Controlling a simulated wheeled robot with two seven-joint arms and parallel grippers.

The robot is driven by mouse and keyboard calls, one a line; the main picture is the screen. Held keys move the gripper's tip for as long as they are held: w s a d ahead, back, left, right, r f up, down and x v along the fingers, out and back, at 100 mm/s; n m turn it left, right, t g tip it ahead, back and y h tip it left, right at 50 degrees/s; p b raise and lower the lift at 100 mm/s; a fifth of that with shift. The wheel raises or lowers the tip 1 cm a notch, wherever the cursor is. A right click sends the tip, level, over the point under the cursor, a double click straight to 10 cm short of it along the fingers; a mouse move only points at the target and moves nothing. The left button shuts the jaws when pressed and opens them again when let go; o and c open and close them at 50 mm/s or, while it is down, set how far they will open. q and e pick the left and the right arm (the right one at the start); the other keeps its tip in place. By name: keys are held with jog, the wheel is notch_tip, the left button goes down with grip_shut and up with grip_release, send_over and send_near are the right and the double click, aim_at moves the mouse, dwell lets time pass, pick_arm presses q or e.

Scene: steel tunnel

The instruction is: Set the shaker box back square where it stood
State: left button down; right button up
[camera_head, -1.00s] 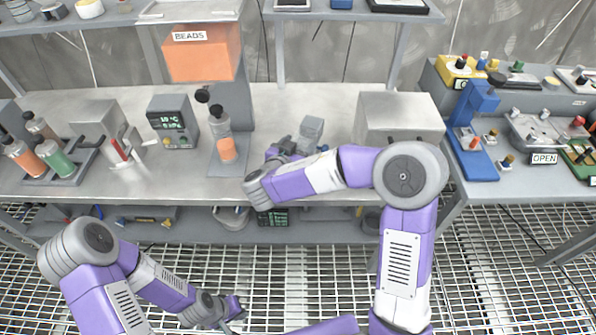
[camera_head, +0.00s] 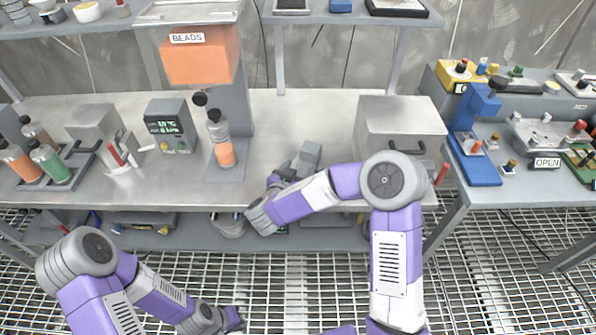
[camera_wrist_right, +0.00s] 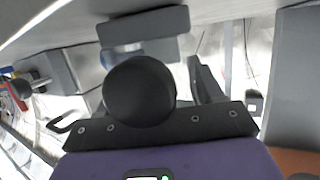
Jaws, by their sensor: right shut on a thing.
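The shaker box, a small plain grey block (camera_head: 308,153), is at the middle of the steel bench, in front of the bare bench top. My right gripper (camera_head: 284,170) is at its near left side, shut on it; the fingers are mostly hidden by my wrist. In the right wrist view a grey block (camera_wrist_right: 145,27) shows beyond a dark round part that hides much of the grip. Whether the box touches the bench I cannot tell. My left gripper (camera_head: 233,318) hangs low in front of the bench, over the grating; its fingers are too small to read.
A grey case (camera_head: 400,122) with a dark handle stands to the right. The bench top (camera_head: 285,115) behind the box is clear. A shelf (camera_head: 345,12) hangs above.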

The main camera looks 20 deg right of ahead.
jog(key=o, duration=1.1)
jog(key=shift+f, duration=0.1)
jog(key=o, duration=0.5)
jog(key=shift+c, duration=0.2)
